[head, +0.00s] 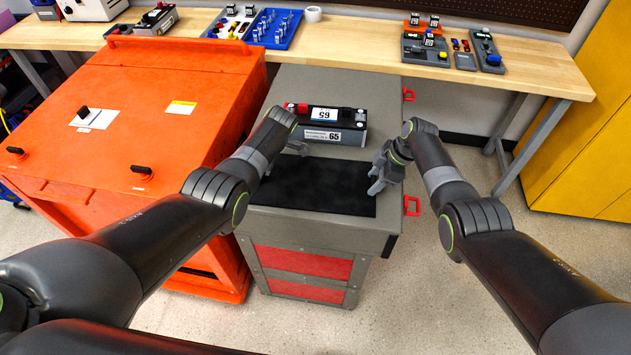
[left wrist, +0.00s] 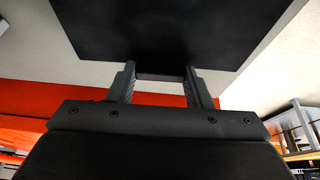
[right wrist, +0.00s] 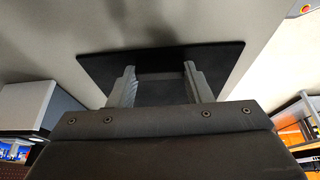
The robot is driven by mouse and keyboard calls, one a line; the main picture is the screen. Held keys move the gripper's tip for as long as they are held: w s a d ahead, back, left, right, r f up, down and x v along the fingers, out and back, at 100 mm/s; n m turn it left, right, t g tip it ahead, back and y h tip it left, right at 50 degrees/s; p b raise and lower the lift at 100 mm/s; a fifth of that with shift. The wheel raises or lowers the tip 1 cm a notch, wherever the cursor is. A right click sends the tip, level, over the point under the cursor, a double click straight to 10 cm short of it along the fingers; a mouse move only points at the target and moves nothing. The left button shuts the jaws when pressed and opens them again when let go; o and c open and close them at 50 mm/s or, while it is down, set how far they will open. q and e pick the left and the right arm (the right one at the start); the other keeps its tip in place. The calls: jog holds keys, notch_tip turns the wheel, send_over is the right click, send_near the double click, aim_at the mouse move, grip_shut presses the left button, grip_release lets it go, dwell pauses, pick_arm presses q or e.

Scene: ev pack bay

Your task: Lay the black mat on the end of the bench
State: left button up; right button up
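The black mat (head: 315,190) lies spread out, apparently flat, on the grey bench top (head: 300,222), at the end nearest me. Its left part is hidden by my left arm. My left gripper (head: 299,147) is above the mat's back edge in the head view, and its fingers stand apart, with the mat (left wrist: 160,30) beyond the tips in the left wrist view. My right gripper (head: 379,180) is at the mat's right edge, fingers apart. In the right wrist view the mat (right wrist: 165,58) lies beyond its fingertips. I see nothing clamped in either gripper.
A black and grey battery (head: 335,133) marked 65 sits on the bench top behind the mat. A large orange cabinet (head: 190,85) stands left of the bench. A wooden worktable (head: 350,38) with trays and small parts runs along the back. A yellow cabinet (head: 590,130) is at right.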

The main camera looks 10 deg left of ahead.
pick_arm(q)
jog(key=c, duration=0.7)
pick_arm(e)
jog(key=c, duration=0.7)
pick_arm(q)
jog(key=shift+o, duration=0.2)
pick_arm(e)
jog(key=shift+o, duration=0.2)
pick_arm(q)
jog(key=shift+r, duration=0.15)
pick_arm(e)
jog(key=shift+r, duration=0.1)
